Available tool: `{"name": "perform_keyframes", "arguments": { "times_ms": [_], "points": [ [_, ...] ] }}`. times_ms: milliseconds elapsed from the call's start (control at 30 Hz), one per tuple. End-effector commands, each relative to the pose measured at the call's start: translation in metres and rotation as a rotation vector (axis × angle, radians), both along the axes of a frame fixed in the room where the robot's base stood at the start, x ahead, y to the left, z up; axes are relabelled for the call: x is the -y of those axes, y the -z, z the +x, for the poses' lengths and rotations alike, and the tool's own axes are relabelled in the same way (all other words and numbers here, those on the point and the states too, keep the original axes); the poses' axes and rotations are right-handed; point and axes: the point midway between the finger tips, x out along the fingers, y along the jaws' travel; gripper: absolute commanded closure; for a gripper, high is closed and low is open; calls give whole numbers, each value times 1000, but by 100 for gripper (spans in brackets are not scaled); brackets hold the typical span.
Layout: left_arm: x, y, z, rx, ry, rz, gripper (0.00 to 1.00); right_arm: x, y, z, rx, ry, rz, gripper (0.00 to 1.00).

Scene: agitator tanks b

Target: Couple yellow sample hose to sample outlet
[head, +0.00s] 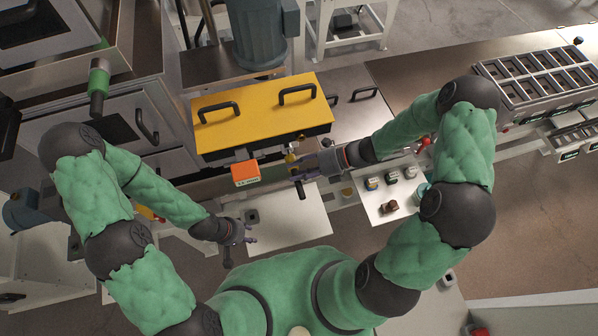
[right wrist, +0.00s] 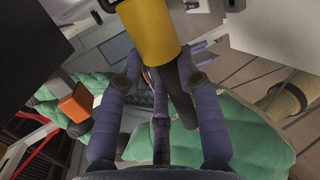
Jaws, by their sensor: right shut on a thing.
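My right gripper (head: 298,174) is at the front of the yellow-topped tank unit (head: 262,115), just right of the orange box. In the right wrist view its purple fingers (right wrist: 163,88) are around a dark stem (right wrist: 180,95) with a thick yellow cylinder (right wrist: 148,28) at its upper end. This looks like the end of the yellow sample hose; the gripper is shut on it. A small yellow part (head: 291,158) shows beside the gripper in the head view. I cannot make out the sample outlet or whether it touches the hose. My left gripper (head: 246,241) is empty, fingers apart.
An orange box (head: 245,173) sticks out just left of my right gripper. A white tray (head: 385,210) with several small jars stands to the right. A mostly bare white panel (head: 295,222) lies below.

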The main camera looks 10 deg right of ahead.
Motion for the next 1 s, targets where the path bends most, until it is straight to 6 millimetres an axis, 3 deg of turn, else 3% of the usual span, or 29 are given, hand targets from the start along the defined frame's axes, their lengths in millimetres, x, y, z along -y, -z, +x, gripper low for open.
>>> {"name": "perform_keyframes", "arguments": {
  "times_ms": [667,700,767,800,1000],
  "points": [
    [0,-1,0,0,0,0,60,0,0,18,2,-1,0,100],
    [0,-1,0,0,0,0,60,-1,0,18,1,0,0,60],
    [0,-1,0,0,0,0,60,-1,0,18,1,0,0,43],
    [0,-1,0,0,0,0,60,-1,0,18,1,0,0,38],
    [0,-1,0,0,0,0,60,-1,0,18,1,0,0,38]
  ]
}}
